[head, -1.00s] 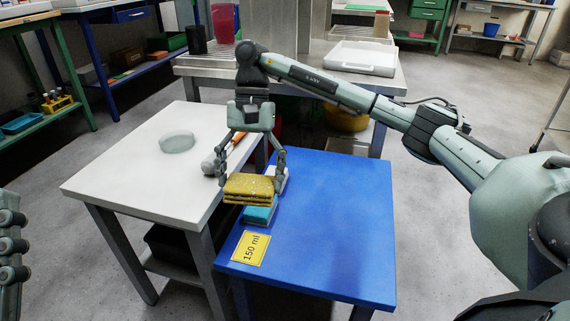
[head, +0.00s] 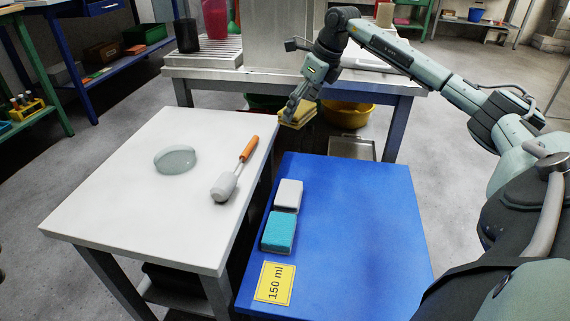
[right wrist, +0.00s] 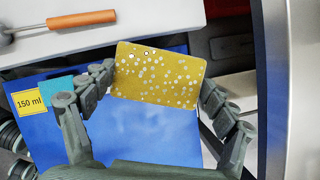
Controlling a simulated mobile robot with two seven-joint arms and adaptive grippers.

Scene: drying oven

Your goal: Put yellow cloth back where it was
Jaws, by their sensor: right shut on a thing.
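My right gripper (head: 297,110) is shut on the yellow cloth (head: 303,117), a folded yellow pad. It holds it in the air just past the far end of the blue table, beside the far right corner of the white table. In the right wrist view the cloth (right wrist: 157,75) shows white spots and sits between the two fingers (right wrist: 156,92). A teal sponge (head: 279,232) and a white block (head: 288,195) lie on the left side of the blue table. My left gripper is not in view.
The white table (head: 120,185) bears a glass dish (head: 176,159) and an orange-handled tool (head: 235,170). A yellow label (head: 274,283) lies on the blue table (head: 350,225), mostly bare otherwise. A yellow basin (head: 347,115) stands under the metal bench (head: 385,85).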

